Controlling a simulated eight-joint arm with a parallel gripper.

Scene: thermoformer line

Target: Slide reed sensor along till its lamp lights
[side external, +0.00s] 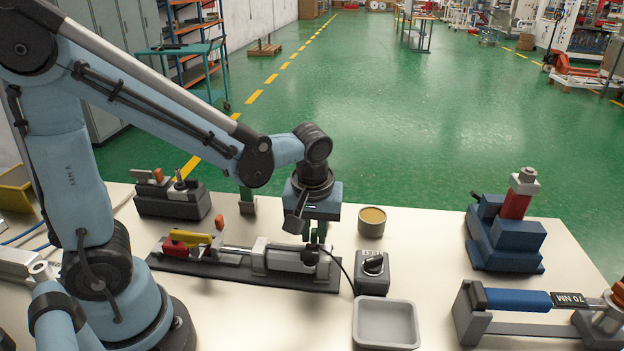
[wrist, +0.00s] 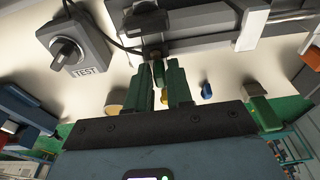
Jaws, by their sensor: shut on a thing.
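The reed sensor (side external: 310,257) is a small dark block on the side of a grey cylinder (side external: 285,257), near its right end. A black cable runs from it to the right. My gripper (side external: 314,236) points down over this end with its green fingers shut on the sensor. In the wrist view the fingers (wrist: 163,82) close around the near part of the dark sensor (wrist: 153,45), beside the cylinder rail. The cylinder lies on a dark base plate (side external: 205,270) with its rod extending left. I cannot make out a lit lamp on the sensor.
A grey box with a black knob (side external: 373,270), marked TEST in the wrist view (wrist: 82,58), stands just right of the cylinder. A tin (side external: 371,222) is behind it and a grey tray (side external: 357,325) in front. A blue fixture (side external: 505,235) and torque wrench (side external: 520,299) are farther right.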

